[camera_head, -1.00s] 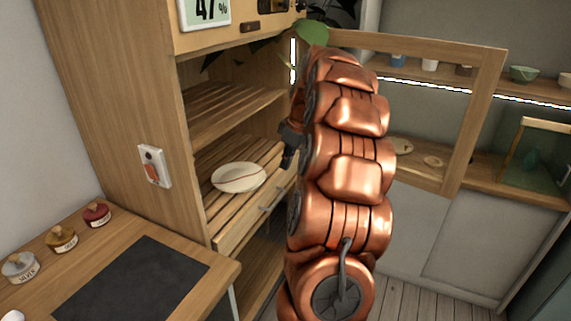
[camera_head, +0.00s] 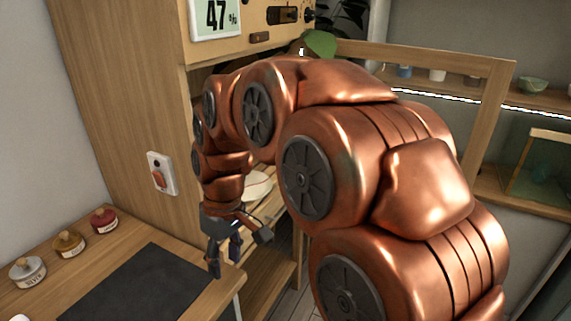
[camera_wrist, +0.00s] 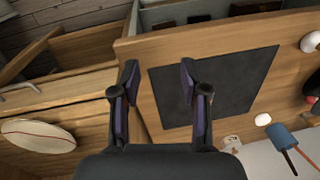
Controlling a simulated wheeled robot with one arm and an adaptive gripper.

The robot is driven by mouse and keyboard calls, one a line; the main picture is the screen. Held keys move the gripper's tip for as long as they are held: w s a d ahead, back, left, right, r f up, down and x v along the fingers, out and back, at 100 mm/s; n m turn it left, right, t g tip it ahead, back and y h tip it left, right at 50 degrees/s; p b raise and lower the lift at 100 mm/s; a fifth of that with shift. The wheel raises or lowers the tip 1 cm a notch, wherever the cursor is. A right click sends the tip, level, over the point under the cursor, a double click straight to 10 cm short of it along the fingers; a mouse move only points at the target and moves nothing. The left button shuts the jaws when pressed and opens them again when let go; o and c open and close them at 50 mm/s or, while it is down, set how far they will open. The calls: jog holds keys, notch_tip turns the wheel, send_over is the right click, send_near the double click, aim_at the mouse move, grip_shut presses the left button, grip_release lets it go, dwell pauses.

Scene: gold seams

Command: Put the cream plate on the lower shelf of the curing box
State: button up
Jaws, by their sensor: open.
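The curing box (camera_head: 120,90) is a tall wooden cabinet with a humidity display at its top. The cream plate (camera_head: 257,187) shows partly behind my arm in the head view, lying on the slatted lower shelf inside the box. It has a thin reddish seam and also shows at the left of the wrist view (camera_wrist: 38,134). My gripper (camera_head: 225,258) points down outside the box, beside the front edge of the bench. Its fingers (camera_wrist: 159,80) are apart with nothing between them. My arm hides much of the box's opening.
A dark mat (camera_head: 130,290) lies on the wooden bench, with silver (camera_head: 27,273), gold (camera_head: 69,244) and red (camera_head: 103,221) jars behind it. A wood-framed door (camera_head: 487,115) stands open on the right. A switch (camera_head: 161,173) is on the box's side.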

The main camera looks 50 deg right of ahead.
jog(key=s+a+f+m, duration=0.1)
jog(key=s+a+f, duration=0.1)
jog(key=s, duration=0.6)
jog(key=s+a+f+m+g+h, duration=0.1)
jog(key=s+a+f, duration=0.2)
jog(key=s, duration=0.5)
jog(key=shift+s+a+f+g, duration=0.2)
jog(key=shift+s+a+g, duration=0.1)
jog(key=shift+a, duration=0.4)
jog(key=shift+a, duration=0.1)
